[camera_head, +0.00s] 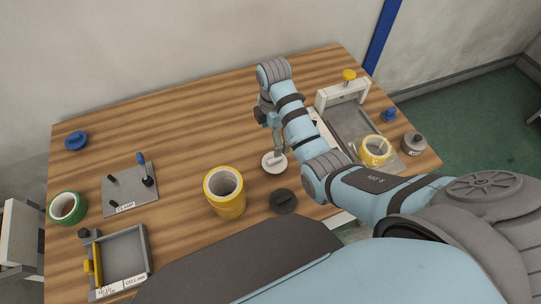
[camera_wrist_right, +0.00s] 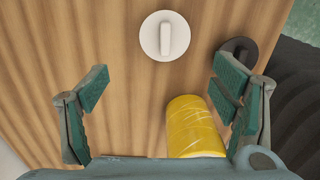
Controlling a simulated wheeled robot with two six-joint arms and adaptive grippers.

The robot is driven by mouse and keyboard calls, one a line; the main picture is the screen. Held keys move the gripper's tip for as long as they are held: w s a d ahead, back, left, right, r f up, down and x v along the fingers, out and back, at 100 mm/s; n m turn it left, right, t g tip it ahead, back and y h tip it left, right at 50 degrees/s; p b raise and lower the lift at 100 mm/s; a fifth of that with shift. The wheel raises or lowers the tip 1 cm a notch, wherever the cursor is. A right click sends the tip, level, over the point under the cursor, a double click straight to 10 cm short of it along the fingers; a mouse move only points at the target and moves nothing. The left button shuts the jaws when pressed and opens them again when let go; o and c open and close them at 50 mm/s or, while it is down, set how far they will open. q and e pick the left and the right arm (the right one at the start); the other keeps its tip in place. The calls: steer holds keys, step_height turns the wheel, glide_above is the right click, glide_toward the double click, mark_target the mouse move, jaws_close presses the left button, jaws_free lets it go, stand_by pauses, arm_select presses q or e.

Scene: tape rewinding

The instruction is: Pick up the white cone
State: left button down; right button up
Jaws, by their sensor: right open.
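The white cone (camera_head: 274,163) shows as a round white disc with a raised grip bar, lying on the wooden table near its middle. In the right wrist view the white cone (camera_wrist_right: 165,36) is at the top centre, beyond the fingertips. My right gripper (camera_head: 278,148) is above and close to it in the head view. In the right wrist view my right gripper (camera_wrist_right: 160,92) has its fingers wide apart with nothing held. I cannot tell the exact height between the fingertips and the cone. My left gripper is not in view.
A yellow tape roll (camera_head: 225,197) stands left of the cone and a dark disc (camera_head: 284,201) lies below it. A clamp plate (camera_head: 130,190), green roll (camera_head: 68,208) and grey tray (camera_head: 122,258) are at left. A grey fixture (camera_head: 352,128) is at right. The table's upper middle is clear.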

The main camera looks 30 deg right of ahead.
steer(key=b, duration=0.1)
glide_above(274, 159)
steer(key=f, duration=0.6)
steer(key=shift+a+f, duration=0.25)
steer(key=shift+a, duration=0.05)
steer(key=f, duration=0.2)
steer(key=f+b, duration=0.1)
steer(key=f, duration=0.3)
steer(key=shift+d+f+b, duration=0.15)
steer(key=shift+d+b, duration=0.15)
steer(key=shift+b, duration=0.1)
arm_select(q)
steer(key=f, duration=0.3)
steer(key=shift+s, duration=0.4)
arm_select(e)
steer(key=shift+s, duration=0.1)
steer(key=c, duration=0.8)
